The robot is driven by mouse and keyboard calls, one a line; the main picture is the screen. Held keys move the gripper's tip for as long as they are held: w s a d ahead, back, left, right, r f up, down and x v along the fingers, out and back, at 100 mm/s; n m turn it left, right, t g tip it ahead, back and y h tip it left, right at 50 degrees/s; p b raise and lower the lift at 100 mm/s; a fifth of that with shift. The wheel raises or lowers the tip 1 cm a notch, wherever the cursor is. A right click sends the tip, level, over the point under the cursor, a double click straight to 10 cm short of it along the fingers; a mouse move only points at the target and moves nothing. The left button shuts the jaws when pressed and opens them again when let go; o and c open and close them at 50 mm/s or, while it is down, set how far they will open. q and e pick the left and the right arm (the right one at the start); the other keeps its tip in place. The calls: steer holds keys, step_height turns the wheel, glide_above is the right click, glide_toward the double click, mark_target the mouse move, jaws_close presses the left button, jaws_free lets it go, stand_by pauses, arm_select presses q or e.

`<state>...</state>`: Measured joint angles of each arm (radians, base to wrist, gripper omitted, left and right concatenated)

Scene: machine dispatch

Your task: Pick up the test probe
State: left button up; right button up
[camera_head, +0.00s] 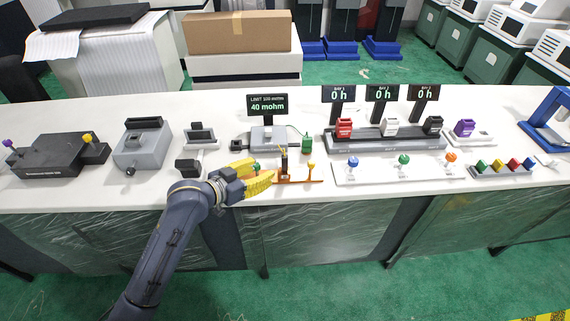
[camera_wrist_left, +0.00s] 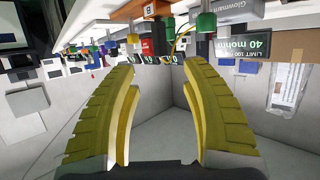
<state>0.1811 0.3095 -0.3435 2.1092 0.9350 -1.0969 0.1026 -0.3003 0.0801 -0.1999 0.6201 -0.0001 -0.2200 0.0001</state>
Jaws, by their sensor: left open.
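A small orange stand (camera_head: 298,181) sits on the white bench below the meter. A slim dark upright piece (camera_head: 284,162) stands at it and looks like the test probe, though it is too small to be sure. A yellow-topped piece (camera_head: 311,168) rises from the stand's right end. My left gripper (camera_head: 262,176) is just left of the stand, low over the bench, its yellow fingers apart. In the left wrist view the fingers (camera_wrist_left: 160,75) are open with nothing between them. My right gripper is not in view.
The meter (camera_head: 268,137) with its 40 mohm display (camera_head: 267,104) stands behind the stand, beside a green block (camera_head: 307,145). A dark rack (camera_head: 386,139) with coloured plugs and a white button panel (camera_head: 390,168) lie to the right. Grey devices (camera_head: 143,148) stand to the left.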

mark_target(285, 161)
arm_select(q)
steer(key=shift+x, duration=6.05)
steer(key=shift+f, duration=0.1)
jaws_close()
